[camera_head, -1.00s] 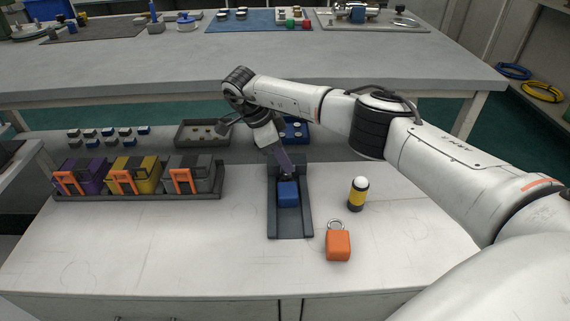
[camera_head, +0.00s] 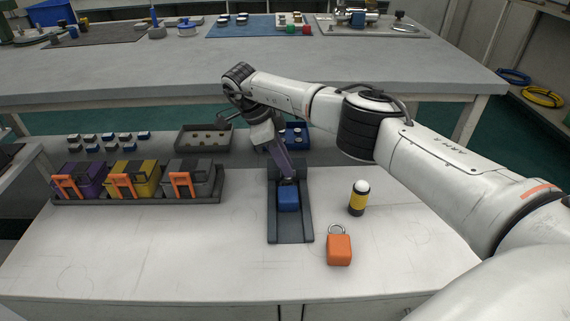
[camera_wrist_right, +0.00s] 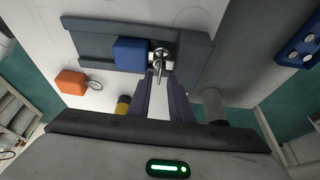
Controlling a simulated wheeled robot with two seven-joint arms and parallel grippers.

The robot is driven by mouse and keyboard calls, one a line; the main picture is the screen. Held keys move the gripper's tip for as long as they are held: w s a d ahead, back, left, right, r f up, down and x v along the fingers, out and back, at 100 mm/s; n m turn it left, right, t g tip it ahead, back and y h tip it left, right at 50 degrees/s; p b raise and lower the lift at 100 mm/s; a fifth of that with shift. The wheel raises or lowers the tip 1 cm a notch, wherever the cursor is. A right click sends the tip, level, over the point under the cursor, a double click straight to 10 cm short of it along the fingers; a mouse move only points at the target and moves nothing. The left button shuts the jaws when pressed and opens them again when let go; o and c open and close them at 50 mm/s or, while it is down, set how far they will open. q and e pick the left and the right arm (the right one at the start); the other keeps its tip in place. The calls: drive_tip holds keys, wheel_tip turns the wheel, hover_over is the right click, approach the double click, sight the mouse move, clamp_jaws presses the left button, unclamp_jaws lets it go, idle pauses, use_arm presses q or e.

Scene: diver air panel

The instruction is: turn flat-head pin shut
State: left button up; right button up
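A blue block (camera_head: 288,198) sits in a dark grey channel-shaped holder (camera_head: 290,232) on the bench. In the right wrist view, a silver fitting (camera_wrist_right: 162,57) with a thin pin (camera_wrist_right: 159,74) is at one end of the blue block (camera_wrist_right: 130,54). My right gripper (camera_head: 288,176) reaches down to the far end of the block. In the right wrist view its purple-grey fingers (camera_wrist_right: 167,83) are apart, with pale bench showing between them. The pin is at the fingertips; I cannot tell whether they touch it. My left gripper is not in view.
An orange padlock-like block (camera_head: 339,249) and a yellow-black cylinder with a white top (camera_head: 358,198) stand right of the holder. A rack (camera_head: 140,199) of purple, yellow and grey cases stands left. The front left bench is clear.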

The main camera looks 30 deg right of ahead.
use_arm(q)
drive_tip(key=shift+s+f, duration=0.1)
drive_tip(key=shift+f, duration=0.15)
use_arm(e)
drive_tip(key=shift+f, duration=0.2)
drive_tip(key=shift+r, duration=0.1)
use_arm(q)
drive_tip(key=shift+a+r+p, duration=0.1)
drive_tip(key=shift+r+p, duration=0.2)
drive_tip(key=shift+p, duration=0.15)
use_arm(e)
drive_tip(key=v, duration=1)
drive_tip(key=shift+r, duration=0.1)
